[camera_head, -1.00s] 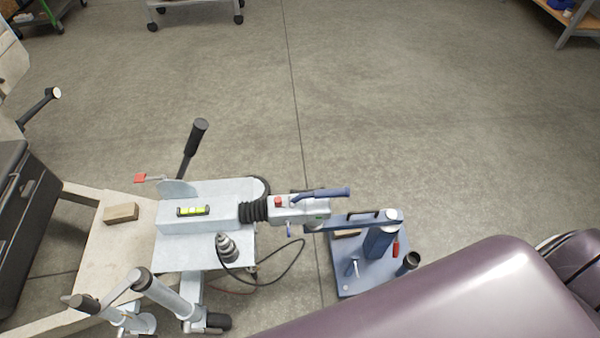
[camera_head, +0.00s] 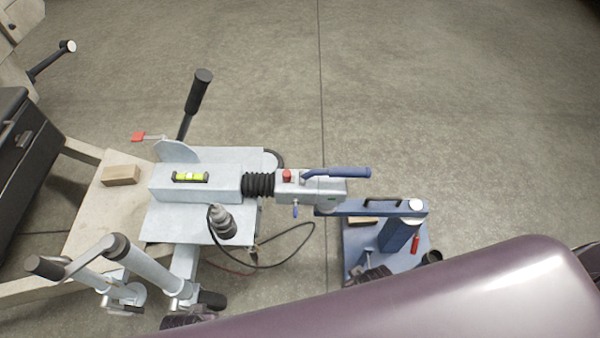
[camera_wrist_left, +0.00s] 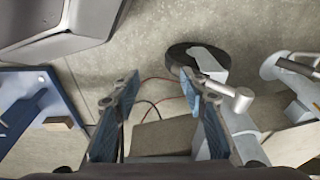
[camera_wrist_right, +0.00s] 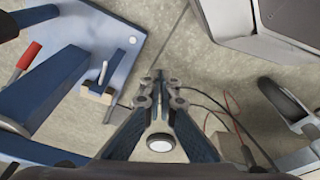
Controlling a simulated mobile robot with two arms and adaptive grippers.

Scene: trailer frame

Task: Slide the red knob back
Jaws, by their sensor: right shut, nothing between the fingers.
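A small red knob (camera_head: 287,175) stands on top of the grey metal coupling head (camera_head: 322,190), between the black rubber bellows (camera_head: 259,185) and a blue lever handle (camera_head: 345,173). The knob is not clear in either wrist view. My left gripper (camera_wrist_left: 160,85) has its blue-padded fingers spread apart with floor between the tips. My right gripper (camera_wrist_right: 158,85) has its fingers together at the tips and is empty, over the floor beside a blue base. Neither gripper is seen at the knob in the head view.
A blue stand (camera_head: 392,232) with a red-handled tool (camera_head: 415,245) is below and right of the coupling. A black upright lever (camera_head: 197,95), a red tab (camera_head: 138,136), a yellow level (camera_head: 190,177) and a loose cable (camera_head: 285,252) are around the trailer. Floor above is clear.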

